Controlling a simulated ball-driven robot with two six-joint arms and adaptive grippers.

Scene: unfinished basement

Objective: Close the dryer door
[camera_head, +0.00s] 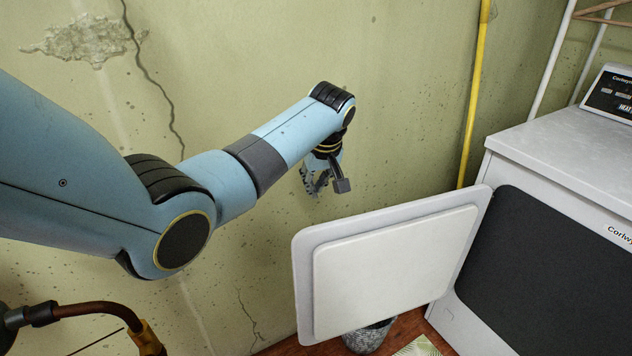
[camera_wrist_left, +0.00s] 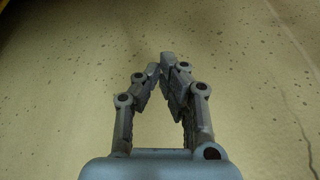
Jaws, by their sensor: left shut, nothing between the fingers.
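The white dryer (camera_head: 540,171) stands at the right in the head view. Its door (camera_head: 395,265) hangs wide open and sticks out to the left from the front, its pale inner panel facing me. The dark area (camera_head: 545,275) on the dryer's front is uncovered. My left gripper (camera_head: 318,190) is above and behind the door's outer left part, near the wall, and does not appear to touch the door. In the left wrist view its fingers (camera_wrist_left: 163,72) are closed together with nothing between them. My right gripper is not in view.
A cracked, stained green wall (camera_head: 400,80) runs behind the arm and door. A yellow pipe (camera_head: 474,95) stands upright beside the dryer. A grey object (camera_head: 369,337) is partly hidden under the door on the brown floor. A copper pipe (camera_head: 95,310) shows at lower left.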

